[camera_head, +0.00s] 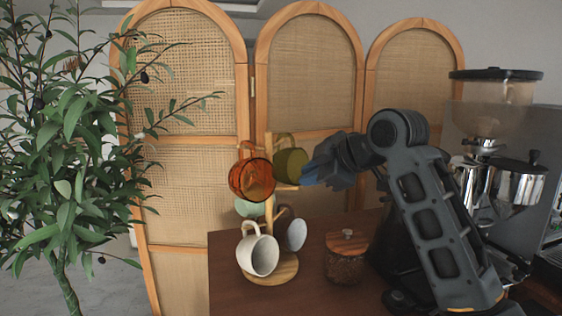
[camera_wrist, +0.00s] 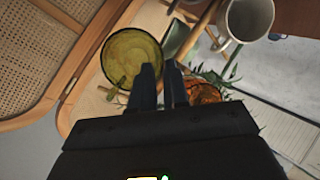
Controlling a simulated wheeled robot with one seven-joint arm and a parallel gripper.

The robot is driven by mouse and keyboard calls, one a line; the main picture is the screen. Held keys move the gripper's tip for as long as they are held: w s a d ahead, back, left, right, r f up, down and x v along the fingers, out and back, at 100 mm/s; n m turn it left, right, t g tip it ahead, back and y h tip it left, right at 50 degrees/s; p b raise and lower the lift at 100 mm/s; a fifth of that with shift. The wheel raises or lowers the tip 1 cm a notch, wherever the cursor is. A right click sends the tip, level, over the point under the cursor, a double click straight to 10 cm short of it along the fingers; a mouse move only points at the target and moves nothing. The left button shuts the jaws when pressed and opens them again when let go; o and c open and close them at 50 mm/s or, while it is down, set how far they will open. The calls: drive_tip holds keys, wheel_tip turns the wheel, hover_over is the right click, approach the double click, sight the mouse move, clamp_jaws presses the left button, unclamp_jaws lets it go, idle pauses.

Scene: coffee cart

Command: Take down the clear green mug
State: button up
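The clear green mug (camera_head: 291,163) hangs on the upper right of a wooden mug tree (camera_head: 272,268). In the wrist view the mug (camera_wrist: 132,57) shows its round rim, with its handle just below it, left of the fingers. My gripper (camera_head: 310,175) is just right of the mug in the head view. In the wrist view the fingers (camera_wrist: 159,66) are apart by a narrow gap, with nothing clearly held between them. The left fingertip overlaps the mug's lower right edge; I cannot tell whether it touches.
A clear orange mug (camera_head: 251,178) hangs close on the left. A white mug (camera_head: 258,252), a pale mug (camera_head: 296,235) and a pale green mug (camera_head: 249,208) hang lower. A wooden-lidded jar (camera_head: 346,258) stands right of the tree. A leafy plant (camera_head: 70,140) and rattan screen (camera_head: 190,80) are nearby.

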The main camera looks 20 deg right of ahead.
sight(288, 182)
drive_tip(key=x, duration=0.3)
drive_tip(key=p+x, duration=0.1)
drive_tip(key=x, duration=0.2)
drive_tip(key=shift+w+a+r, duration=0.1)
drive_tip(key=shift+a+r, duration=0.1)
drive_tip(key=shift+r, duration=0.05)
clamp_jaws()
